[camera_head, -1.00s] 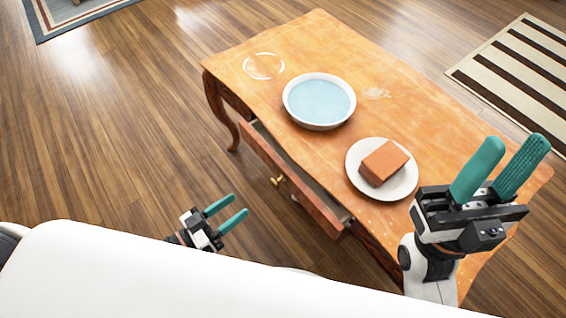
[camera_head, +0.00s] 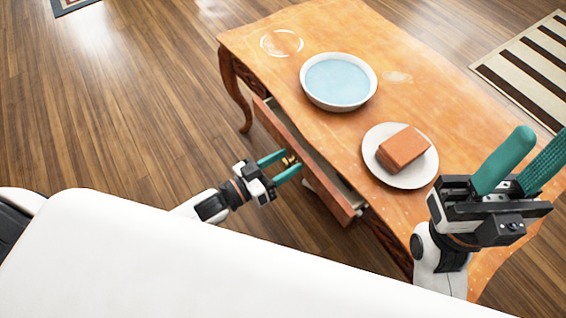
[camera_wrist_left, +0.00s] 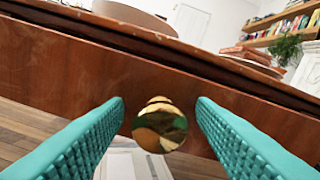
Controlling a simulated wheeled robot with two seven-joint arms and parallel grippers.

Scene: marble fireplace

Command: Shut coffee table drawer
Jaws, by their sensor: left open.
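The wooden coffee table (camera_head: 345,125) has its drawer (camera_head: 329,193) pulled partly out on the side facing me. A round brass knob (camera_head: 289,160) sits on the drawer front. In the left wrist view the knob (camera_wrist_left: 159,126) lies between the two teal fingers, with gaps on both sides. My left gripper (camera_head: 282,166) is open at the drawer front, fingers pointing at it on either side of the knob. My right gripper (camera_head: 522,165) has its teal fingers apart, raised in front of the table's near right end, and is empty.
On the tabletop stand a white bowl (camera_head: 367,99) of bluish liquid and a white plate (camera_head: 408,180) with a brown block (camera_head: 403,150). Wooden floor left of the table is clear.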

